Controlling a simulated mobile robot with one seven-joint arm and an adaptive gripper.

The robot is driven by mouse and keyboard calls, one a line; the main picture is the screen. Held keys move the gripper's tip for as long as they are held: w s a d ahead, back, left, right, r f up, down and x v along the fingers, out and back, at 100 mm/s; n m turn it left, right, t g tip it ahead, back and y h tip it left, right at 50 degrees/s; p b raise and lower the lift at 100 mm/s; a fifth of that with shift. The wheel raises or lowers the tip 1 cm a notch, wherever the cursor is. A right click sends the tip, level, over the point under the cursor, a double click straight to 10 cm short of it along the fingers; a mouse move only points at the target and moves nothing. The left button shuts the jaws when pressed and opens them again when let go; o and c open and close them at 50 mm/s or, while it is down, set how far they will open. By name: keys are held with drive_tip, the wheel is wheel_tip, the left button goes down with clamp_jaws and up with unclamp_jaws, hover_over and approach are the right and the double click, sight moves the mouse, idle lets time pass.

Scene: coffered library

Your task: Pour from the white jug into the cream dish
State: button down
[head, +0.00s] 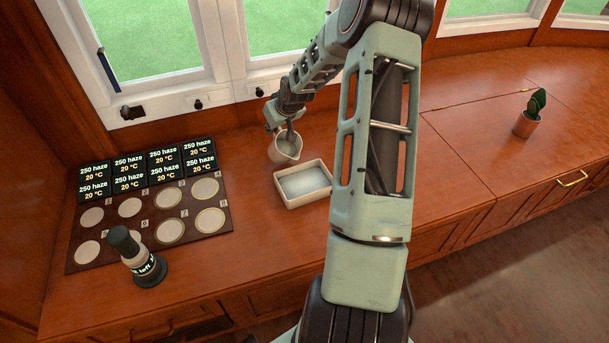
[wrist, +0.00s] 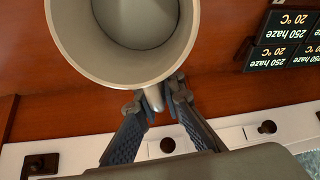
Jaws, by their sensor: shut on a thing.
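The white jug (head: 286,149) is just behind the cream dish in the head view, with its mouth facing up and its spout toward the dish. It fills the top of the wrist view (wrist: 78,62), and something pale grey shows inside it. My gripper (head: 284,122) is shut on the jug's handle, which shows between the fingers in the wrist view (wrist: 153,98). The cream dish (head: 308,201) is a rectangular, shallow dish on the wooden counter, with a pale grey-white surface inside. I cannot tell whether the jug touches the counter.
On the left lie a dark board (head: 151,224) with several pale discs and several black labels (head: 147,165). A dark, round-based object (head: 136,256) stands at the board's front edge. A potted plant (head: 530,114) is far right. A window is behind; the counter (head: 470,140) to the right is largely clear.

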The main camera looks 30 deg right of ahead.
drive_tip(key=shift+w+f+g+p, duration=0.3)
drive_tip(key=shift+w+g+p, duration=0.2)
drive_tip(key=shift+w+g, duration=0.25)
drive_tip(key=shift+w+f+g+p, duration=0.75)
drive_tip(key=shift+w+f+g, duration=0.3)
drive_tip(key=shift+g, duration=0.2)
drive_tip(key=shift+w+f+g+b, duration=0.2)
drive_tip(key=shift+w+f+g, duration=0.05)
drive_tip(key=shift+f+g, duration=0.2)
drive_tip(key=shift+w+f+g+b, duration=0.15)
drive_tip(key=shift+w+f+g, duration=0.05)
drive_tip(key=shift+f+g, duration=0.25)
drive_tip(key=shift+w+f+g+b, duration=0.25)
drive_tip(key=shift+f+g+b, duration=0.2)
drive_tip(key=shift+b, duration=0.35)
drive_tip(key=shift+r, duration=0.1)
wheel_tip(320, 180, up, 6)
drive_tip(key=p, duration=0.2)
drive_tip(key=shift+p, duration=0.3)
